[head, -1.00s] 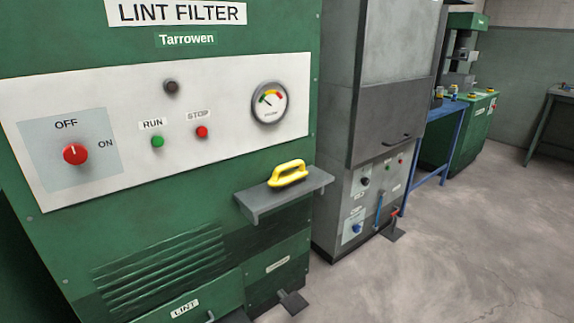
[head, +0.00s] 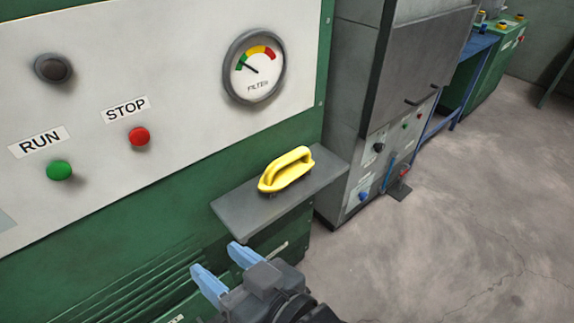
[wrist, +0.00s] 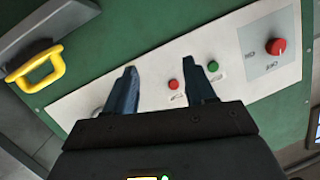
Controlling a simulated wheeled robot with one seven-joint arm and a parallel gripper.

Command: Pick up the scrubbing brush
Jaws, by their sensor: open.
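The scrubbing brush (head: 286,170) has a yellow handle and lies on a small grey shelf (head: 240,212) that sticks out from the green machine. The brush also shows at the left of the wrist view (wrist: 38,70). My gripper (head: 222,268) is in the lower middle of the head view, below and left of the brush, apart from it. Its two blue fingers are spread with nothing between them. In the wrist view, the fingers of my gripper (wrist: 162,82) show against the control panel, with the brush off to their left.
The green lint filter machine (head: 150,215) has a white panel with a gauge (head: 254,66), a green RUN button (head: 60,170) and a red STOP button (head: 139,136). A grey cabinet (head: 415,70) stands right of the shelf. Concrete floor (head: 470,200) is open at the right.

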